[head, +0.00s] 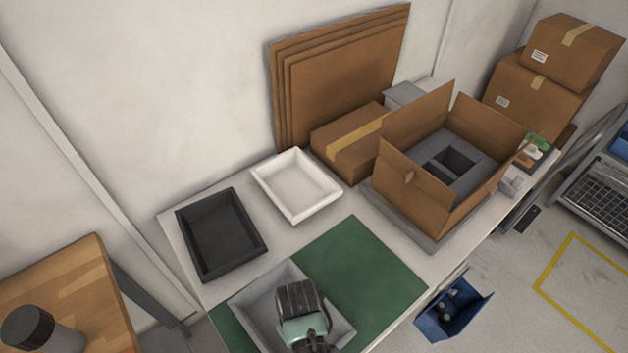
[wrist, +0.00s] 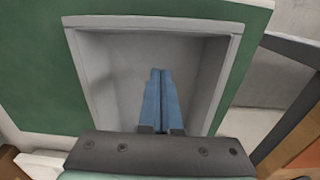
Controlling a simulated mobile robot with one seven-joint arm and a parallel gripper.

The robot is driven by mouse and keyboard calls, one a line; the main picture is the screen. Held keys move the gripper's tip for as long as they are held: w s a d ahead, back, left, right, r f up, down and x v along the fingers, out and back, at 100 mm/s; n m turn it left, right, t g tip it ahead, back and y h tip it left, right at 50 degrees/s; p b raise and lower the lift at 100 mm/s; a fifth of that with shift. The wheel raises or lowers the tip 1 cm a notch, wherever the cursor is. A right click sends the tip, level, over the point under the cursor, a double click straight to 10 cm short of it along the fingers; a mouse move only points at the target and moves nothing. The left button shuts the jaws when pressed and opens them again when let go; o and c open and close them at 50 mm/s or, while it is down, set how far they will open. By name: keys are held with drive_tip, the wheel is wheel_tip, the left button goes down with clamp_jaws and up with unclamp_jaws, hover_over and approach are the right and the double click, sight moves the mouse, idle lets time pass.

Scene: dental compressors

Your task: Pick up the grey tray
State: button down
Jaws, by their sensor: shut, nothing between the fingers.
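The grey tray (head: 247,300) lies on the green mat at the near end of the table in the head view, partly hidden by my arm. It also shows in the wrist view (wrist: 110,85), where its floor and walls fill the middle. My gripper (wrist: 160,72) is shut and empty, its blue fingers together over the inside of the tray. In the head view its fingers are hidden behind my wrist. I cannot tell whether the fingertips touch the tray floor.
A black tray (head: 222,234) and a white tray (head: 297,186) lie behind on the table. An open carton (head: 410,195) with a grey insert stands to the right. The green mat (head: 365,268) is clear right of the grey tray. A blue bin (head: 455,308) is beyond the table edge.

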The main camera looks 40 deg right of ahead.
drive_tip(key=s+p, duration=0.2)
drive_tip(key=s, duration=0.1)
drive_tip(key=shift+s, duration=0.2)
drive_tip(key=shift+s+f, duration=0.1)
drive_tip(key=shift+s, duration=0.2)
drive_tip(key=shift+s+p, duration=0.3)
drive_tip(key=shift+p, duration=0.05)
drive_tip(key=s+p, duration=0.4)
drive_tip(key=s, duration=0.4)
drive_tip(key=shift+s+d+p, duration=0.2)
drive_tip(key=shift+p, duration=0.15)
drive_tip(key=shift+w, duration=0.1)
